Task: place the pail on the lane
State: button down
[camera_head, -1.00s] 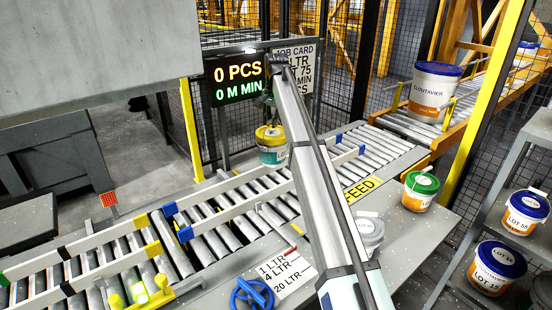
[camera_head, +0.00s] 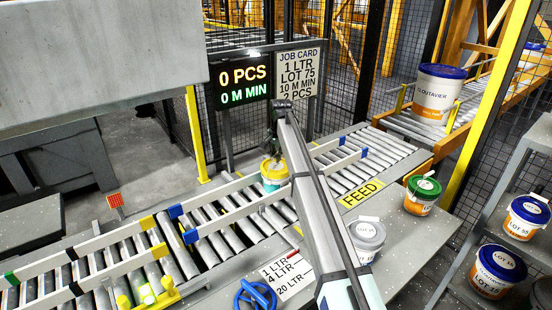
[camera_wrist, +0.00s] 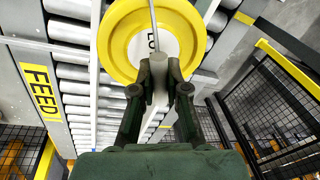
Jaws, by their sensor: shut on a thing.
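The pail (camera_head: 274,173) has a yellow lid and a white, teal and yellow body. It hangs upright from my gripper (camera_head: 272,140), beside the far guide rail of the roller lane (camera_head: 235,215). Whether its base touches the rollers cannot be told. In the wrist view my gripper (camera_wrist: 160,80) is shut on the grey handle grip, above the pail's yellow lid (camera_wrist: 118,40). The lane's rollers (camera_wrist: 75,72) show to the left of and beneath the lid. My arm hides part of the lane in the head view.
White guide rails (camera_head: 228,186) with blue ends border the lane. A job card (camera_head: 297,75) reads 1 LTR, LOT 75, 2 PCS. Mesh fence (camera_wrist: 265,105) stands beyond the lane.

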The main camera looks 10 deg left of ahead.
jog(key=shift+f, duration=0.75)
jog(key=c, duration=1.2)
grip_release()
jog(key=r, duration=0.4)
jog(key=s+r+b, duration=0.1)
jog(key=r, duration=0.3)
jog(key=s+d+r+b, duration=0.1)
jog(key=r, duration=0.3)
jog(key=shift+w, duration=0.1)
